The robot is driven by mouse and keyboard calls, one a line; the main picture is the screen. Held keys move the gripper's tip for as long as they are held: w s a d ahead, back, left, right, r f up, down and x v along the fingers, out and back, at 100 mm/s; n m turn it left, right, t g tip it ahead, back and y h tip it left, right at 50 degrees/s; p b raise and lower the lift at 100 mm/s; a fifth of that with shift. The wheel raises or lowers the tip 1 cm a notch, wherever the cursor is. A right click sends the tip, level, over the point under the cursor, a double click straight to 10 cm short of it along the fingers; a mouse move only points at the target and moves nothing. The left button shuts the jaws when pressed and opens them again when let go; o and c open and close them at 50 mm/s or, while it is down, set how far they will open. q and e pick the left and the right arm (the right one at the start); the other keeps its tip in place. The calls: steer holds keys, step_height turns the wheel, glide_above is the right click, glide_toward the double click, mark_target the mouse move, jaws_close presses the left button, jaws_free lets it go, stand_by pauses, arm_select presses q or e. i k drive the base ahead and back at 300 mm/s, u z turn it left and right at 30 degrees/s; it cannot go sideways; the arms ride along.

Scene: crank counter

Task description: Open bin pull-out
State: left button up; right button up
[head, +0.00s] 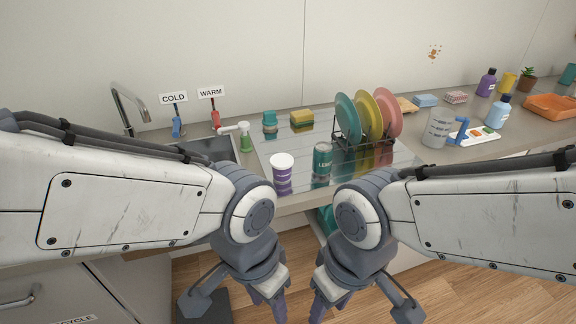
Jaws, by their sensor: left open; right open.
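A light grey cabinet front at the lower left carries a metal bar handle (18,299) and a label (75,321) cut off by the frame, its visible letters reading "CYCLE". I cannot tell for sure that this front is the bin pull-out. My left arm covers the area above it. My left gripper (268,307) is open and empty, pointing down in front of the counter, well right of the handle. My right gripper (326,306) is open and empty beside it, also pointing down. Neither touches a handle.
The counter holds a purple-labelled tub (282,175), a green can (322,160), a plate rack (353,143), a sink (207,149) and a glass jug (437,128). A teal thing (325,219) shows below the counter edge, mostly hidden. Wooden floor (480,298) is clear at the lower right.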

mark_target(70, 294)
steer(key=u, duration=1.9)
steer(key=k, duration=0.6)
steer(key=z, duration=0.6)
steer(key=k, duration=0.6)
steer(key=u, duration=0.55)
steer(key=i, duration=0.6)
steer(key=u, duration=0.7)
steer(key=i, duration=0.7)
steer(key=z, duration=0.1)
